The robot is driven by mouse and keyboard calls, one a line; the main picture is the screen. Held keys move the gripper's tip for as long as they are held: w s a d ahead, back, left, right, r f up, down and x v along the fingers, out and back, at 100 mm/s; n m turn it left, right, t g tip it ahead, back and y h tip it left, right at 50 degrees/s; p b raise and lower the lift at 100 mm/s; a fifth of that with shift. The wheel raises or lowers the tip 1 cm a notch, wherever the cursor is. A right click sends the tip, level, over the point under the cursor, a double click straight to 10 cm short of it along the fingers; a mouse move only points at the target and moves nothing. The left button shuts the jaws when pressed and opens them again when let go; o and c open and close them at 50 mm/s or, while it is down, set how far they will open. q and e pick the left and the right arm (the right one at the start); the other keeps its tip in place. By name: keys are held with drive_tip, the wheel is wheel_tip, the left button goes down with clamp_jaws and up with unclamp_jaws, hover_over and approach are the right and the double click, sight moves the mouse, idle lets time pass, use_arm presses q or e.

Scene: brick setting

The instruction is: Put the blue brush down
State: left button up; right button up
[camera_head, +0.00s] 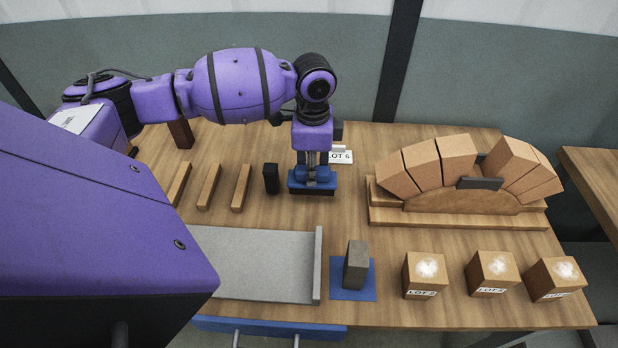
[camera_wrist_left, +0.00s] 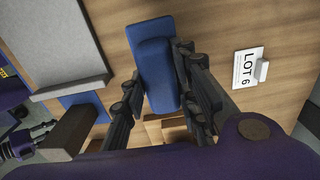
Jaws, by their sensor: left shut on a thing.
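The blue brush (camera_head: 312,188) has a blue block body and a dark underside. My left gripper (camera_head: 312,165) points down and is shut on its raised grip. In the left wrist view the brush (camera_wrist_left: 152,28) lies between the two dark fingers of the left gripper (camera_wrist_left: 160,70). The brush is over the back middle of the wooden table; I cannot tell whether its underside touches the wood. At the lower left of the wrist view, a dark jointed shape with purple parts (camera_wrist_left: 40,138) seems to be my right gripper; its jaws are unclear.
A LOT 6 card (camera_head: 341,157) stands just right of the brush, a black block (camera_head: 271,179) just left. Wooden strips (camera_head: 209,187) lie farther left. A brick arch (camera_head: 455,163) stands right. In front are a grey tray (camera_head: 262,262), a grey block (camera_head: 356,266) and labelled bricks (camera_head: 425,275).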

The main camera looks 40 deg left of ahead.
use_arm(q)
drive_tip(key=shift+w+a+f, duration=0.2)
drive_tip(key=shift+a+f, duration=0.45)
drive_tip(key=shift+f, duration=0.15)
drive_tip(key=shift+a+f, duration=0.1)
drive_tip(key=shift+f, duration=1.5)
drive_tip(key=shift+f, duration=0.1)
drive_tip(key=o, duration=1.1)
wheel_tip(320, 180, up, 12)
drive_tip(key=shift+r, duration=0.1)
